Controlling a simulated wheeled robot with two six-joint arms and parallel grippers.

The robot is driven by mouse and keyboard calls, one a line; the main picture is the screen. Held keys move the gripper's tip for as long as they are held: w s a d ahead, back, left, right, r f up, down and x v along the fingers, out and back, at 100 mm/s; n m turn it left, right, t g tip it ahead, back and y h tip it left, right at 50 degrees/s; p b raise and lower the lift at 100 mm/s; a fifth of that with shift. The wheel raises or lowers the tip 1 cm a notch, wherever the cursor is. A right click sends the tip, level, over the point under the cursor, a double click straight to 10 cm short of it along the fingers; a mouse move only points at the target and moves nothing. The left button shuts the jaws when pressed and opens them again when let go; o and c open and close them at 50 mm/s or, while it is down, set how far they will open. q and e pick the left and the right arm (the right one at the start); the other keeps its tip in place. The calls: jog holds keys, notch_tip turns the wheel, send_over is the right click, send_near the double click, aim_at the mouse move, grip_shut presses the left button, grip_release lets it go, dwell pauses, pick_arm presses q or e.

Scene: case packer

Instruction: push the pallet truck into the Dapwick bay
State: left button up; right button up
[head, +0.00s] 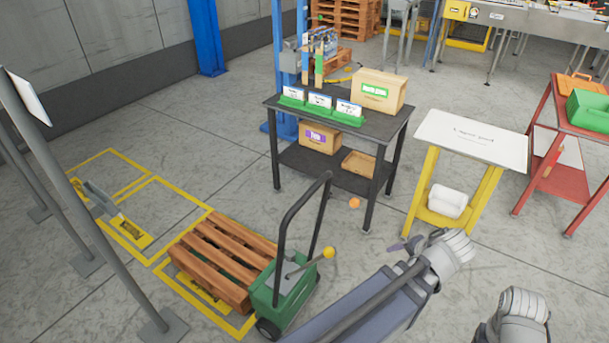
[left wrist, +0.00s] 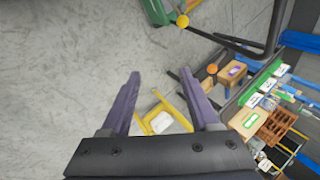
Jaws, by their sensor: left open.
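The green pallet truck (head: 288,284) stands with its black hoop handle (head: 284,235) upright and a yellow knob (head: 328,253) at its side. A brown wooden pallet (head: 212,262) sits at its front, over a yellow-outlined floor bay (head: 240,325). Farther yellow-outlined bays (head: 109,152) lie beyond; I cannot read which is Dapwick. My left gripper (head: 404,243) is open and empty, to the right of the handle and apart from it. In the left wrist view its purple fingers (left wrist: 160,76) are spread, and the truck (left wrist: 158,10) shows at the top. My right gripper is not visible.
A black table (head: 338,124) with boxes and green card holders stands behind the truck. A yellow-legged stand (head: 475,140) and a red cart (head: 575,135) are at right. Grey sign posts (head: 85,215) stand at left. Open floor (head: 205,135) lies beyond the bays.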

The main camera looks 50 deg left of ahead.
pick_arm(q)
jog(key=s+d+r+h+p, duration=0.2)
jog(key=d, duration=0.3)
jog(key=w+a+f+y+b, duration=0.3)
jog(key=a+y+b, duration=0.1)
jog(key=a+b, duration=0.4)
jog(key=w+a+f+y+b, duration=0.2)
jog(key=a+f+y+b, duration=0.3)
jog(key=a, duration=0.6)
jog(key=a+r+y+b, duration=0.1)
jog(key=a+y+b, duration=0.2)
jog(key=a+b, duration=0.4)
jog(key=a+r+m+t+y+b, duration=0.1)
jog(key=a+b, duration=0.7)
jog(key=a, duration=1.1)
jog(key=r+y, duration=0.1)
jog(key=y, duration=0.1)
jog(key=shift+w+y, duration=0.3)
jog(key=shift+y, duration=0.1)
jog(key=shift+r, duration=0.1)
grip_shut()
